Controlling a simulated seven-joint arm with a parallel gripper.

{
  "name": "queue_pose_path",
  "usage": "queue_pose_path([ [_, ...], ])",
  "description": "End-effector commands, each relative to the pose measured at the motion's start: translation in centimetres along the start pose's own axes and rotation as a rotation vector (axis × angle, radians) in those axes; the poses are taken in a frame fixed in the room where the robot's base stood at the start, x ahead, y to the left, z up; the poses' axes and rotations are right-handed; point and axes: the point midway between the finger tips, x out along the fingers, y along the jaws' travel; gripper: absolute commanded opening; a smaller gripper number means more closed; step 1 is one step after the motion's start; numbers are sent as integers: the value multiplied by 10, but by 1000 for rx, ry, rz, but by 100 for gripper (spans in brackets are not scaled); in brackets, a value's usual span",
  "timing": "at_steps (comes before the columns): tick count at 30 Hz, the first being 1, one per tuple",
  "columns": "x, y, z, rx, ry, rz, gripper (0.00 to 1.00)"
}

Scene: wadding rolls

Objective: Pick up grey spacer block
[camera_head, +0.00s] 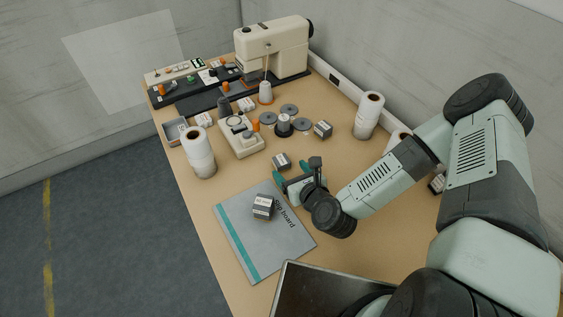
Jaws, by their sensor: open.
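Several small dark grey blocks with pale labelled faces are in view, and I cannot tell which is the grey spacer block. One block (263,207) sits on the grey board (238,238) marked with lettering. Another block (282,160) sits on the table just beyond my gripper. A third block (322,129) is farther back, near the grey discs. My gripper (289,172) is open, its teal fingers spread low over the table beside the board's top edge. I see nothing held between the fingers. Whether it touches the nearest block is unclear.
White rolls stand at left (199,152) and right (368,115). A cream device (240,134), discs (289,110) and a sewing machine (272,50) fill the back. A dark tray (320,290) is at the front. Bare table lies left of the gripper.

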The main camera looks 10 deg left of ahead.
Motion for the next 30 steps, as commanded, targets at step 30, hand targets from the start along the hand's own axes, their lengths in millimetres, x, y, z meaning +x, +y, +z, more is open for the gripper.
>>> queue_pose_path([
  [30, 66, 1, 8, -2, 0, 0, 51],
])
